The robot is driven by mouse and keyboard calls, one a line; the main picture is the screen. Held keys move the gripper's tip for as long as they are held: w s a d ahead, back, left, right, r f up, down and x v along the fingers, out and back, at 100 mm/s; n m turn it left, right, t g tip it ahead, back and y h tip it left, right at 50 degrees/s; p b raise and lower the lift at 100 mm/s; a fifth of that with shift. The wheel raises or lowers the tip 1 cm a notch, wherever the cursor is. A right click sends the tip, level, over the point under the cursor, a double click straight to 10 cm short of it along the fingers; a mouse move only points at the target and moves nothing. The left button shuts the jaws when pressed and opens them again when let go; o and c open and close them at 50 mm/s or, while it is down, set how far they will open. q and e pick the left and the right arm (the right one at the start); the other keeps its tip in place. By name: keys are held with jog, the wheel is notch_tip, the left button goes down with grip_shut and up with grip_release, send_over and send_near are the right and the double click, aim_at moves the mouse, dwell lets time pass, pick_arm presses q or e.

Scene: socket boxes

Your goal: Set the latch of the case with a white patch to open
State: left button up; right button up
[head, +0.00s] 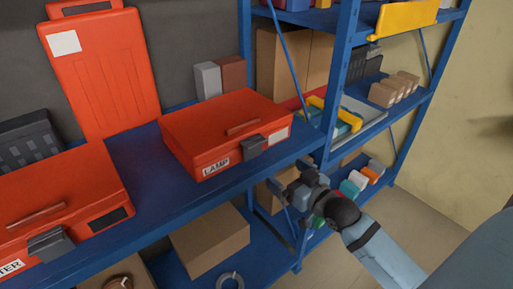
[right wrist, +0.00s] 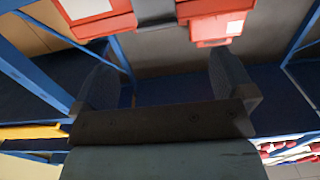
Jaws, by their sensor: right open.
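The orange case labelled LAMP (head: 220,130) lies on the blue shelf. A white patch (head: 278,136) is on its front, right of the grey latch (head: 254,146). Whether the latch is set open or shut is too small to tell. My right gripper (head: 291,188) is open and empty, in front of and below the case's right front, apart from it. In the right wrist view the open fingers (right wrist: 168,85) frame empty space; orange case parts and a dark latch (right wrist: 155,12) show at the top edge. My left gripper is not in view.
Another orange case (head: 60,195) with a dark patch lies at left. A tall orange case (head: 100,75) with a white patch stands behind. The blue rack post (head: 342,75) rises near my right gripper.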

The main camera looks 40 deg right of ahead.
aim_at(258, 145)
pick_arm(q)
jog(key=p, duration=0.1)
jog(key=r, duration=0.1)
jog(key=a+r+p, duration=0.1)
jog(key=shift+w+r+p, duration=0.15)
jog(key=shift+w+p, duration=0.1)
jog(key=shift+p, duration=0.1)
pick_arm(e)
jog(key=w, duration=0.4)
jog(key=w+r, duration=0.1)
jog(key=w, duration=0.8)
jog(key=shift+w+a+r, duration=0.15)
jog(key=shift+w+r, duration=0.05)
jog(key=shift+w, duration=0.1)
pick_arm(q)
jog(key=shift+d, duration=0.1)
pick_arm(e)
jog(key=shift+c, duration=0.5)
